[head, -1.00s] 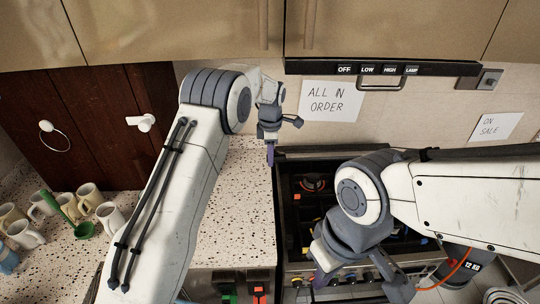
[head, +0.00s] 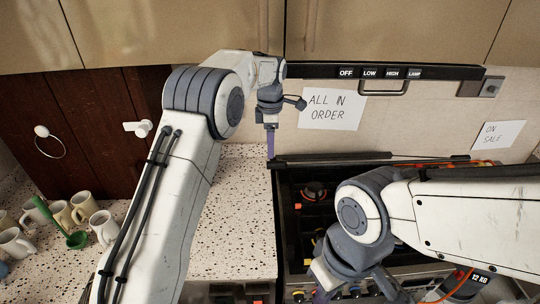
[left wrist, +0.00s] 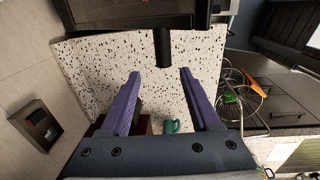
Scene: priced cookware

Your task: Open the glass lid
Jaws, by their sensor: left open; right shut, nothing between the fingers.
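The stove (head: 309,225) is at the middle right in the head view, its burners visible. A long dark bar (head: 330,158), apparently an edge of the glass lid, runs along its back; I cannot tell the lid's angle. My left gripper (head: 270,145) is open, pointing down by the bar's left end. In the left wrist view, my left gripper (left wrist: 158,85) has its purple fingers apart, with a dark bar end (left wrist: 163,47) ahead of the gap between them. My right gripper (head: 322,292) is shut and empty low over the stove's front; its tips are partly cut off.
Speckled counter (head: 235,220) lies left of the stove, clear beside it. Several mugs (head: 84,206) and a green ladle (head: 76,239) stand further left. The range hood (head: 430,72) and cupboards (head: 390,30) are above. My right forearm hides much of the stove's right side.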

